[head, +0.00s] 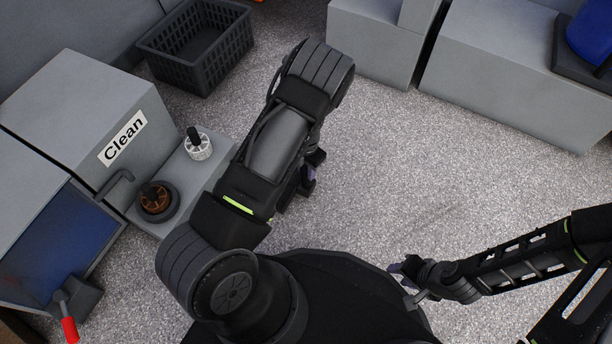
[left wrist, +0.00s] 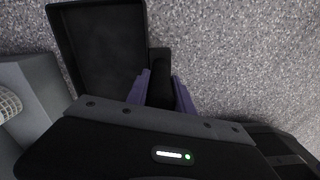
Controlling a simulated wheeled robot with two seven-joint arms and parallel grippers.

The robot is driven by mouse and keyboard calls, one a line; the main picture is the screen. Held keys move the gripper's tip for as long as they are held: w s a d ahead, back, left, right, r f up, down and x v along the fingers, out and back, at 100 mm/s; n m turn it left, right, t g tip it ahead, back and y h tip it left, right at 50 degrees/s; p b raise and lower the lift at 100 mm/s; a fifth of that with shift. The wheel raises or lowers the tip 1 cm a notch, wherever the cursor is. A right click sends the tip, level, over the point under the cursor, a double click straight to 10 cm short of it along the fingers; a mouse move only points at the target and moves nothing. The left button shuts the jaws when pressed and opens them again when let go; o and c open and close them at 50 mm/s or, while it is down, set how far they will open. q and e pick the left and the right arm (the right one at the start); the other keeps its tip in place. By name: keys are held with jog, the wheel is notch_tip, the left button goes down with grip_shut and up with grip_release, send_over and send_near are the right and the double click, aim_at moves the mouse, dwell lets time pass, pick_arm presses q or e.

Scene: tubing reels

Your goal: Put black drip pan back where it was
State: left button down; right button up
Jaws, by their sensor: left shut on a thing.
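The black drip pan (left wrist: 100,50) shows in the left wrist view as a dark, shallow rectangular tray with raised edges, over the speckled floor. My left gripper (left wrist: 162,88) has its purple fingers shut on a black handle-like part (left wrist: 159,72) at the pan's side. In the head view my left gripper (head: 308,178) is mostly hidden by its own arm, and I cannot make out the pan clearly there. My right gripper (head: 408,272) is low at the right, apart from everything; its finger gap is not clear.
A grey box marked Clean (head: 85,110) stands at left beside a low grey ledge (head: 180,165) bearing a white reel (head: 199,148) and a brown reel (head: 155,200). A black crate (head: 195,45) is behind. A blue drum (head: 590,35) sits at right. The middle floor is clear.

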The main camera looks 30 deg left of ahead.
pick_arm(q)
jog(key=shift+f+b, duration=0.6)
jog(key=shift+f, duration=1.4)
jog(key=c, duration=1.1)
grip_release()
notch_tip(320, 180, up, 12)
jog(key=p, duration=0.5)
jog(key=shift+p, duration=0.4)
jog(key=shift+s, duration=0.15)
